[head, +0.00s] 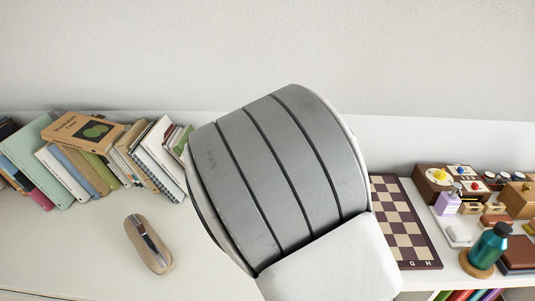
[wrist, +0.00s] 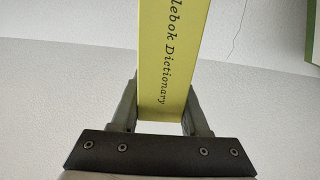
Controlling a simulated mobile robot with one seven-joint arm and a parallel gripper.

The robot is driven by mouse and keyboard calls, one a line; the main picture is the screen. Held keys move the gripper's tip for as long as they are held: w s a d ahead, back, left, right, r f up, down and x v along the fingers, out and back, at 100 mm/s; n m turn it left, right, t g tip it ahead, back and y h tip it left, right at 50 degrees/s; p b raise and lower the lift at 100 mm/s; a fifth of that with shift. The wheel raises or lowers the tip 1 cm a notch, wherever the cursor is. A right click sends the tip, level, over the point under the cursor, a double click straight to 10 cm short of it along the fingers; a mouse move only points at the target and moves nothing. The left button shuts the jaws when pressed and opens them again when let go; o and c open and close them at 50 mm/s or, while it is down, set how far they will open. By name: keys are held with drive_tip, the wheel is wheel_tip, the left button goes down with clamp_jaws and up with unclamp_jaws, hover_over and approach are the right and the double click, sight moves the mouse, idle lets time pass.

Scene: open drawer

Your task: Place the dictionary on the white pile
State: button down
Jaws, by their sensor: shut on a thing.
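The dictionary (wrist: 172,55) is a yellow book with "Dictionary" in dark letters along the face turned to the wrist camera. In the wrist view my gripper (wrist: 161,105) is shut on it, one finger on each side, and the book extends beyond the fingers out of the top of the picture. In the head view my grey and white arm fills the middle and hides the gripper and the dictionary. I cannot make out a white pile for certain in either view.
A row of leaning books (head: 75,170) stands at the left, with a tan book (head: 85,130) lying on top. A wooden oval tray (head: 149,243) with a pen is in front. At right are a chessboard (head: 405,225), a teal bottle (head: 488,248) and several small boxes.

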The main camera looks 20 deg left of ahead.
drive_tip(key=w+d+f+m+h, duration=0.1)
drive_tip(key=w+d, duration=0.1)
drive_tip(key=d, duration=1.3)
drive_tip(key=w+d+m+h, duration=0.1)
drive_tip(key=w+d+h, duration=0.1)
drive_tip(key=d, duration=1.3)
drive_tip(key=shift+w+d+f, duration=0.2)
drive_tip(key=shift+w+f, duration=0.2)
drive_tip(key=shift+w, duration=0.4)
